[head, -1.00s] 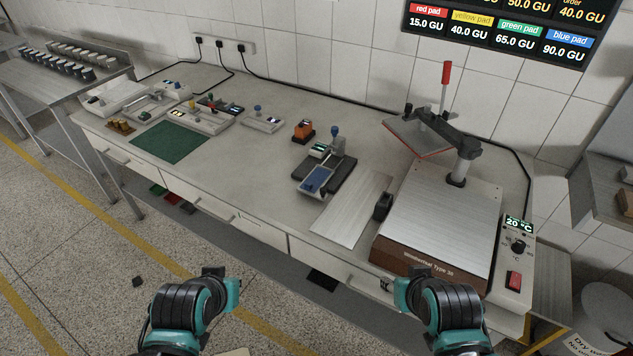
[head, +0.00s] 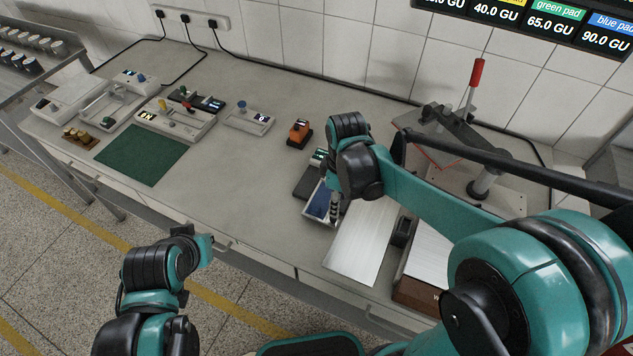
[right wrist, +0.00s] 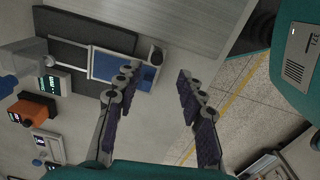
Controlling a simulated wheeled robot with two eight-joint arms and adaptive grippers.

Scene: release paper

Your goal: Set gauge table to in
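The gauge has a dark base, a small display (head: 318,157) and a sliding table in front carrying a blue pad (head: 317,204). The table sticks out toward the front of the bench. In the right wrist view the dark base (right wrist: 75,38) and the table with the blue pad (right wrist: 103,66) lie at upper left. My right gripper (right wrist: 158,85) is open and empty, with one finger close to the table's outer end; I cannot tell whether it touches. In the head view its arm hides the gauge's upper part. My left gripper (head: 205,248) is low, in front of the bench; its fingers are unclear.
A bare metal plate (head: 362,243) lies right of the gauge, beside a press with a red-tipped lever (head: 476,75). An orange device (head: 300,133) stands behind the gauge. A green mat (head: 142,154) and several small devices sit left. The bench between is clear.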

